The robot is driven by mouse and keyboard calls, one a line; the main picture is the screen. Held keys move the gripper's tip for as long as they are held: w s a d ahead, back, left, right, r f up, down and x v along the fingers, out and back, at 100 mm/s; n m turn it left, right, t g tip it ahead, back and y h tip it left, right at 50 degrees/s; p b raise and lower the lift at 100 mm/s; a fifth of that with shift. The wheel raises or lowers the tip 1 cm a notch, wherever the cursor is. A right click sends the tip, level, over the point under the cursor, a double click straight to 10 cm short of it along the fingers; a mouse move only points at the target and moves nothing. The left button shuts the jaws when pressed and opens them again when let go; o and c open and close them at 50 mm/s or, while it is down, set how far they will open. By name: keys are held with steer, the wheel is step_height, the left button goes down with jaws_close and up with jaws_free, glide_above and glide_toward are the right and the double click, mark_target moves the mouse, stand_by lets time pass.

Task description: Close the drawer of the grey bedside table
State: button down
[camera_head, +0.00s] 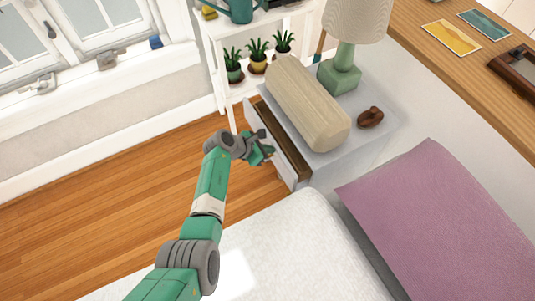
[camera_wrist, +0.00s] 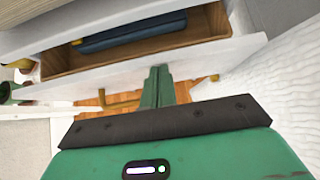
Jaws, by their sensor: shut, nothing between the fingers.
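The grey bedside table (camera_head: 325,163) stands at the centre right of the head view. Its drawer (camera_head: 286,168) is partly pulled out toward the left, with the brown inside showing. In the wrist view, the pale drawer front (camera_wrist: 110,77) crosses the picture, and a dark blue item (camera_wrist: 135,33) lies inside the drawer. A gold handle (camera_wrist: 112,101) shows low on the drawer's outer side. My gripper (camera_head: 268,153) is on the outer side of the drawer front. Its green fingers (camera_wrist: 157,72) are together and empty, close to the front; contact is unclear.
On the table top are a beige box-like object (camera_head: 308,103), a green lamp (camera_head: 340,76) and a brown ornament (camera_head: 370,117). A white plant shelf (camera_head: 213,60) stands behind. A white bed (camera_head: 290,250) lies in front. Wooden floor (camera_head: 110,190) is clear at left.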

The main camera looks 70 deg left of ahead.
mark_target(276, 146)
steer(key=shift+w+a+b, duration=0.15)
steer(key=shift+w+b, duration=0.15)
steer(key=shift+w, duration=1.2)
